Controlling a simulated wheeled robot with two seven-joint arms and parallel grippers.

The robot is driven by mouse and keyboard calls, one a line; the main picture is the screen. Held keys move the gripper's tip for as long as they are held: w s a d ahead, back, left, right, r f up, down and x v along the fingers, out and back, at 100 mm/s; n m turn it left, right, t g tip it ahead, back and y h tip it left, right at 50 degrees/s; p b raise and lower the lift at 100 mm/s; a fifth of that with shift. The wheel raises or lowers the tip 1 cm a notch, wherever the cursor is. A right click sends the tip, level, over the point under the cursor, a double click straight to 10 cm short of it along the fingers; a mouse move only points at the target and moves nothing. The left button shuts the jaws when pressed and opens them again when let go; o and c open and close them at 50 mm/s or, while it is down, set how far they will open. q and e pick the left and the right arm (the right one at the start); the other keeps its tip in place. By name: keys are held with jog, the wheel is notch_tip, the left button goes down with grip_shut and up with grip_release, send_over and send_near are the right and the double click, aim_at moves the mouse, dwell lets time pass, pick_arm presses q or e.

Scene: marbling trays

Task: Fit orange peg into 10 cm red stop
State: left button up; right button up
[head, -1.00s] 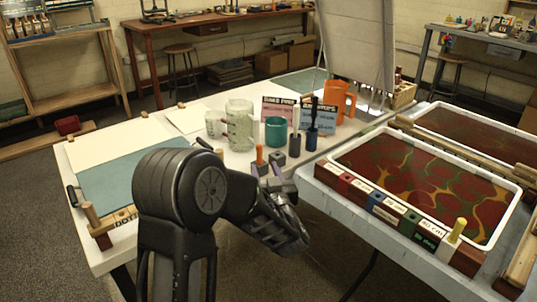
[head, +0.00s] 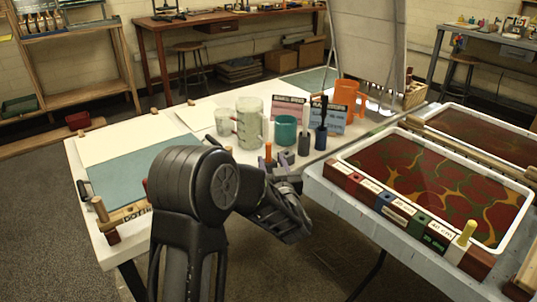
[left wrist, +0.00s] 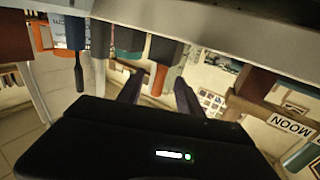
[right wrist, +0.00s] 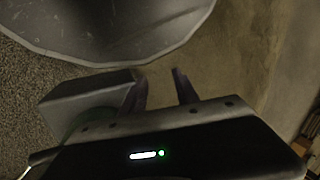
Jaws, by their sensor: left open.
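The orange peg (head: 268,151) stands upright near the front edge of the white table, beside small dark blocks. It also shows in the left wrist view (left wrist: 159,80), between the fingertips' lines of sight. My left gripper (head: 281,167) is open and close to the peg on its near side; I cannot tell whether the fingers flank it. The red stop (head: 354,183) is part of the coloured row along the near rim of the marbling tray; its label is too small to read. My right gripper (right wrist: 161,88) has its fingers apart and empty, and is outside the head view.
A yellow peg (head: 467,232) stands in the white stop at the row's near right end. A teal cup (head: 285,131), a clear jug (head: 250,124) and an orange jug (head: 346,98) stand behind the peg. The marbling tray (head: 345,160) is to the right.

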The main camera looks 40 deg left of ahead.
aim_at(269, 157)
pick_arm(q)
jog(key=x, duration=0.4)
jog(key=shift+w+a, duration=0.15)
jog(key=shift+a, duration=0.1)
jog(key=shift+c, duration=0.5)
grip_shut()
